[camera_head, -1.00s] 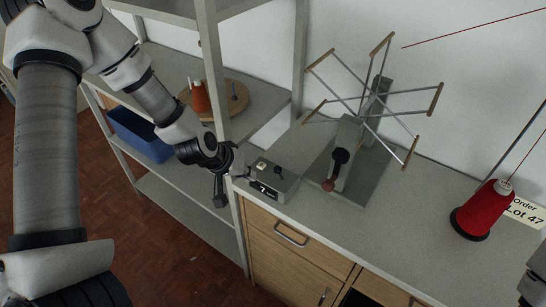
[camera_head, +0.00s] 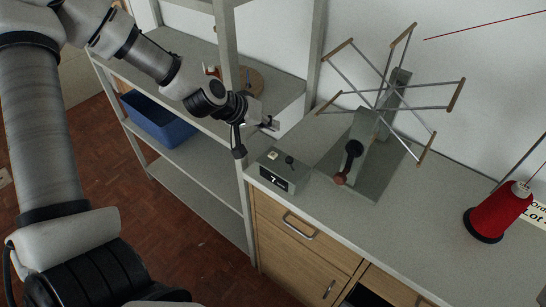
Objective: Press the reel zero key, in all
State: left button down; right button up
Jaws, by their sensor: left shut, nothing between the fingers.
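A small grey counter box (camera_head: 279,173) sits at the left end of the worktop. Its dark display (camera_head: 273,179) reads 7. A pale square key (camera_head: 272,155) and a small black-knobbed lever (camera_head: 290,161) are on its top. My left gripper (camera_head: 271,125) is shut and empty. In the picture it is just above the key, apart from it; its exact height over the box is hard to judge. The skein reel (camera_head: 391,108) with wooden-tipped arms stands right of the box, its crank with a reddish handle (camera_head: 340,178) in front. My right gripper is out of view.
A metal shelf rack (camera_head: 230,70) stands left of the worktop (camera_head: 400,222), its post close to my left gripper. It holds a blue bin (camera_head: 158,122) and a round wooden board (camera_head: 248,82). A red thread cone (camera_head: 497,212) stands at the right.

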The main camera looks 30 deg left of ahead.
aim_at(271, 155)
pick_arm(q)
notch_tip(271, 155, down, 7)
jog(key=b, duration=0.6)
jog(key=shift+f, duration=0.1)
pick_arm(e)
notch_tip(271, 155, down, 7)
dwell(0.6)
pick_arm(q)
jog(key=shift+f, duration=0.4)
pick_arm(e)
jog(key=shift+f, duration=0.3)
pick_arm(q)
jog(key=shift+f+b, duration=0.5)
jog(key=shift+b, duration=0.25)
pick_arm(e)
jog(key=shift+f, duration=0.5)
pick_arm(q)
jog(key=shift+r, duration=0.15)
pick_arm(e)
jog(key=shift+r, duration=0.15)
pick_arm(q)
jog(key=shift+r+p, duration=0.85)
jog(key=shift+p, duration=0.1)
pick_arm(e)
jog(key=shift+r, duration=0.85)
